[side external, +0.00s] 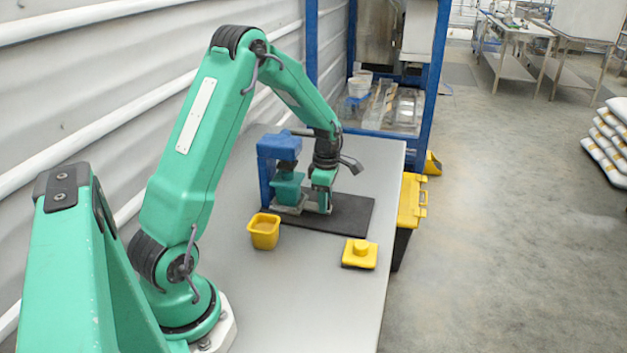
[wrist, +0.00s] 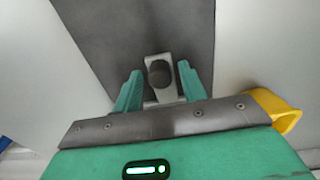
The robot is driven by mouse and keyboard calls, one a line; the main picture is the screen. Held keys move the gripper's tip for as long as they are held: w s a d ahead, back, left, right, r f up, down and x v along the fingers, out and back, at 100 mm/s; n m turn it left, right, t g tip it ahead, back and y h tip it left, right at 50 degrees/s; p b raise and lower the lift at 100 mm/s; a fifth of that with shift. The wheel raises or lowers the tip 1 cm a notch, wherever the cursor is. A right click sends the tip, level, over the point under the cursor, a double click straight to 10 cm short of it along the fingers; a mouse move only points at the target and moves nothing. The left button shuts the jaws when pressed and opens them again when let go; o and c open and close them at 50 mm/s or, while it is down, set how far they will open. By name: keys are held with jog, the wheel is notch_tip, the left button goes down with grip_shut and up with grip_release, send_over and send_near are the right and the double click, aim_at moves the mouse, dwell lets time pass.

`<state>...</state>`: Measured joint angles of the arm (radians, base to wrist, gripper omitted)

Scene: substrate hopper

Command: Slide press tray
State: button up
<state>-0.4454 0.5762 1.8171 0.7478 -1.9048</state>
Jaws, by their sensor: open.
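The press tray (wrist: 174,92) is a light grey block with a round dark recess, seen in the wrist view on a dark mat. My gripper (wrist: 159,82) is open, with one green finger on each side of the tray; I cannot tell whether they touch it. In the side view my gripper (side external: 321,200) points down at the mat, just right of the blue press (side external: 279,148). A teal block (side external: 288,187) sits under the press head, above a grey base. The tray is hard to separate from my fingers in that view.
A yellow cup (side external: 264,231) with brownish contents stands in front of the press; a yellow cup also shows at right in the wrist view (wrist: 283,110). A yellow knobbed lid (side external: 360,253) lies nearer the table's right edge. The dark mat (side external: 352,213) has bare room to the right.

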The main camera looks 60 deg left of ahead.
jog(key=c, duration=0.7)
jog(key=shift+o, duration=0.2)
jog(key=shift+w, duration=0.1)
jog(key=shift+w+d, duration=3.35)
jog(key=shift+d, duration=0.1)
jog(key=o, duration=0.7)
jog(key=shift+c, duration=0.2)
jog(key=shift+r, duration=0.15)
